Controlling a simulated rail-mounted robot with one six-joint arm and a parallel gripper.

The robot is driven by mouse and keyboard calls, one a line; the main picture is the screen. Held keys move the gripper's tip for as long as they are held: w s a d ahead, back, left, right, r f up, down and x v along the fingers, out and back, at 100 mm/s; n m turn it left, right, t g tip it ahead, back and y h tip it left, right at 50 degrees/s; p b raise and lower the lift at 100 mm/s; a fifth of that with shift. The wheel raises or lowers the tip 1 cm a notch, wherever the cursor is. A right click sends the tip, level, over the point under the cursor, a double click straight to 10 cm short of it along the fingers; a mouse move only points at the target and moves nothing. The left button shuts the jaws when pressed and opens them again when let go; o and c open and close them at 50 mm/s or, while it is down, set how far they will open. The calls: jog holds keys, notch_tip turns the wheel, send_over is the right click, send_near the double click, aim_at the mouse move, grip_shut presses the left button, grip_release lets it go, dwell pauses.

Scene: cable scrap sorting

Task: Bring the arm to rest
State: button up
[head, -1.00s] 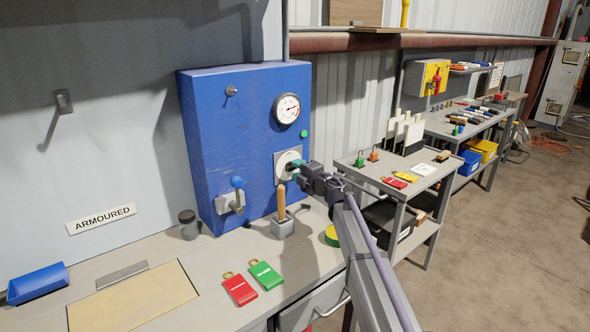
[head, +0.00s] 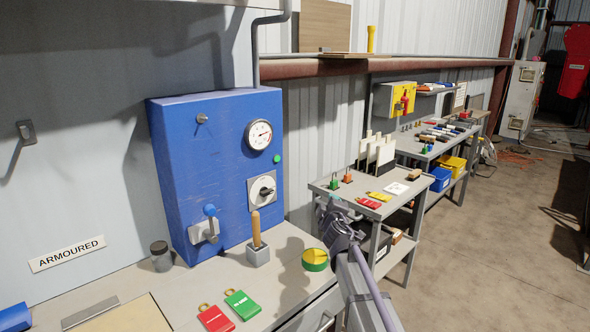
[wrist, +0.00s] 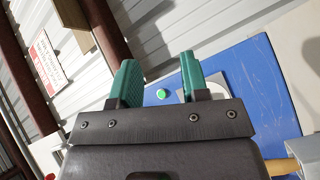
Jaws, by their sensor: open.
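My gripper (wrist: 159,78) shows in the wrist view with its two green fingers apart and nothing between them. In the head view my arm's end stands over the right end of the bench, to the right of the blue cabinet (head: 180,165) and clear of it; the fingertips are hard to make out there. The cabinet's rotary switch (head: 262,191) is uncovered in the head view. In the wrist view the cabinet (wrist: 262,75) lies beyond the fingers, with its green button (wrist: 162,94) between them and the switch plate (wrist: 214,84) partly behind the right finger.
The bench (head: 190,290) holds a red tag (head: 216,319), a green tag (head: 242,304), a wooden-handled tool in a grey block (head: 258,254) and a yellow-green roll (head: 315,260). A grey trolley (head: 385,206) stands just beyond my arm. Open floor (head: 490,260) lies to the right.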

jog(key=s+d+f+m+g+h, duration=0.6)
jog(key=s+d+f+m+g, duration=0.25)
jog(key=s, duration=0.45)
jog(key=s+f+m+g+y, duration=0.2)
jog(key=s+f+m+g, duration=0.3)
jog(key=s, duration=0.8)
jog(key=s+a+f+g+y, duration=0.1)
jog(key=s+f+g+y, duration=0.1)
jog(key=s, duration=0.4)
jog(key=s+a+f+g+y, duration=0.1)
jog(key=s+a+g, duration=0.1)
jog(key=s, duration=0.4)
notch_tip(320, 180, up, 13)
jog(key=p, duration=1.3)
jog(key=shift+s+d+y, duration=0.25)
jog(key=shift+d+y, duration=0.05)
jog(key=shift+d, duration=0.15)
jog(key=shift+c, duration=0.4)
